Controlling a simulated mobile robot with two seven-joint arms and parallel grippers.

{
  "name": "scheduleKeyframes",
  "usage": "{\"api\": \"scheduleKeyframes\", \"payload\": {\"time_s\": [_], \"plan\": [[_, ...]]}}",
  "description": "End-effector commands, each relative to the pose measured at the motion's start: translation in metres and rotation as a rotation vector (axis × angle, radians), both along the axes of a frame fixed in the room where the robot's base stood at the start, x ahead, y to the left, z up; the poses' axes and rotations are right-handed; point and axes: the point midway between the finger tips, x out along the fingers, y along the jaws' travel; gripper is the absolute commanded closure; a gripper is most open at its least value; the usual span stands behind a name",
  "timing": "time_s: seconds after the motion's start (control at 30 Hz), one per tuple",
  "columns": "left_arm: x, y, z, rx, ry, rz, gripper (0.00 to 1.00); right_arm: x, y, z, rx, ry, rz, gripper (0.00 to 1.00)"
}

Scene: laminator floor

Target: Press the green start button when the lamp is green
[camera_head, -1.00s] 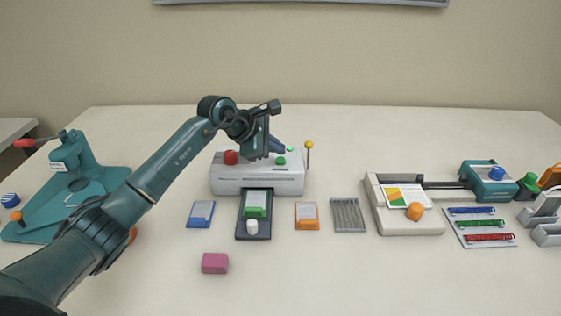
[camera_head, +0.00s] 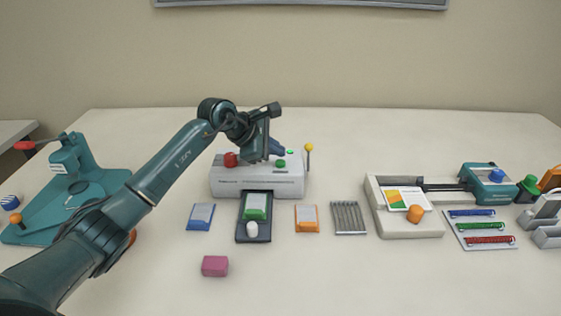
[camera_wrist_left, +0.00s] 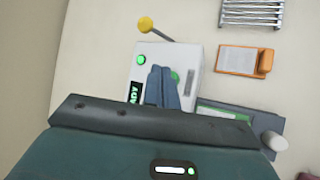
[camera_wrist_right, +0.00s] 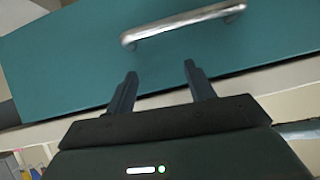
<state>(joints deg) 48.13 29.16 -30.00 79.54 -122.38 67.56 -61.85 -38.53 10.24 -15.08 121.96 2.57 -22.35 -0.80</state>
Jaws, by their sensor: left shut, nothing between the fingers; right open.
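The white laminator (camera_head: 257,186) stands at the middle of the table. On its top sit a red button (camera_head: 230,159), the green start button (camera_head: 281,163) and a small lamp (camera_head: 290,152), which is lit green. The lamp also glows green in the left wrist view (camera_wrist_left: 141,60). My left gripper (camera_head: 278,148) is shut and empty, over the laminator's top close to the green button. In the left wrist view its fingers partly cover the green button (camera_wrist_left: 175,78); I cannot tell whether they touch it. My right gripper (camera_wrist_right: 160,68) is open and empty, facing a teal front with a metal handle (camera_wrist_right: 185,25).
A yellow-knobbed lever (camera_head: 309,147) rises at the laminator's right end. A dark tray (camera_head: 241,235) with a green card is in front, between blue (camera_head: 200,216) and orange (camera_head: 306,218) card holders. A pink block (camera_head: 215,266) lies nearer. A paper trimmer (camera_head: 405,222) stands right.

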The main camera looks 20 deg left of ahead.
Motion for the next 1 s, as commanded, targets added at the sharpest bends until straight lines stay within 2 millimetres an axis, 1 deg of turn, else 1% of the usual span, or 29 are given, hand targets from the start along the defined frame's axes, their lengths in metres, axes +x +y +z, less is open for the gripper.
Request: {"api": "scheduleKeyframes", "payload": {"time_s": [0.73, 1.0], "plan": [[0.0, 0.0, 0.0, 0.0, 0.0, 0.0, 1.0, 0.0, 0.001, -0.001, -0.002, 0.0, 0.006, 0.46], [0.0, 0.0, -0.009, -0.001, -0.001, 0.0, 1.0, -0.001, 0.0, -0.01, -0.005, 0.0, 0.008, 0.46]]}}
